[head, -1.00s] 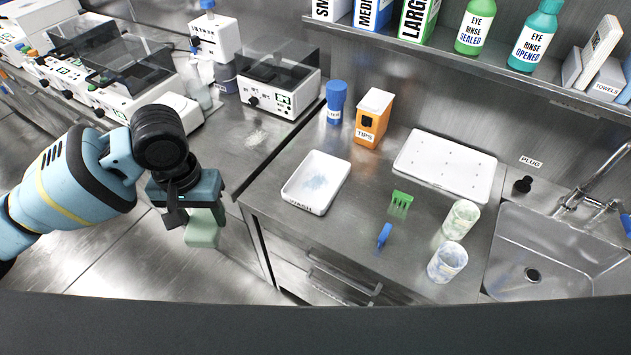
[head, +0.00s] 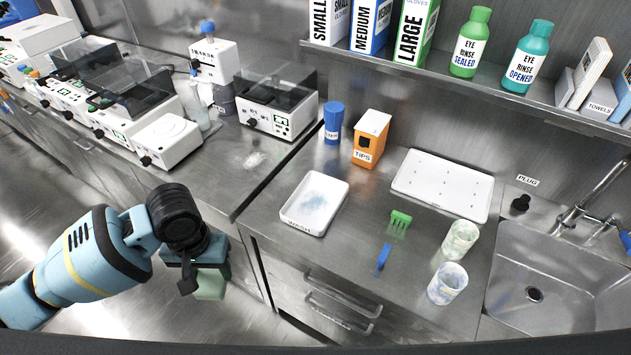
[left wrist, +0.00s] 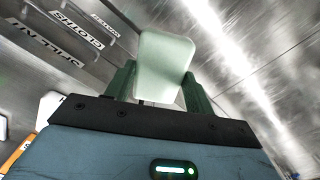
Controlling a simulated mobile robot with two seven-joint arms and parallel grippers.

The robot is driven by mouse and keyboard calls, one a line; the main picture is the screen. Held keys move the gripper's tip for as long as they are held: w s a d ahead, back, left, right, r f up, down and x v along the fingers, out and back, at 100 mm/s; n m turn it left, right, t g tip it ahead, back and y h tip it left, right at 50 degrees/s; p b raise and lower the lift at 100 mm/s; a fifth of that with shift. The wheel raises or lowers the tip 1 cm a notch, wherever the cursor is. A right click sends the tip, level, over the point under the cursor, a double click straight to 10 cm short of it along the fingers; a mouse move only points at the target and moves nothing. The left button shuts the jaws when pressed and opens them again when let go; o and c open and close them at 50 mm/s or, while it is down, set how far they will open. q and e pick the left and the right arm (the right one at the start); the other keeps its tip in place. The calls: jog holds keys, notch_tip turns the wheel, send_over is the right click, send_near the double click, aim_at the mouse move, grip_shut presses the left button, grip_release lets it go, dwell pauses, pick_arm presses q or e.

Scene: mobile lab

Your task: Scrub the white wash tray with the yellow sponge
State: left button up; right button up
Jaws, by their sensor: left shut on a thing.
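The white wash tray (head: 327,216) lies on the steel bench, left of the middle in the head view. It has a pale blue smear on its floor and a label on its front wall. My left gripper (head: 208,284) is in front of the bench, left of and nearer than the tray, apart from it. It is shut on a pale green block (head: 211,287), which looks like a sponge but not yellow. The block (left wrist: 163,66) shows between the two green fingers in the left wrist view. I see no yellow sponge. My right gripper is not in view.
Behind the tray stand a blue bottle (head: 333,122) and an orange tips box (head: 370,140). To its right are a green rack (head: 400,221), a blue item (head: 383,257), two cups (head: 447,284), a white board (head: 443,184) and a sink (head: 550,275). Instruments (head: 277,105) line the left bench.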

pick_arm(q)
notch_tip(320, 180, up, 11)
jog(key=w, duration=0.2)
jog(key=shift+w+a+r, duration=0.15)
jog(key=shift+w+r, duration=0.05)
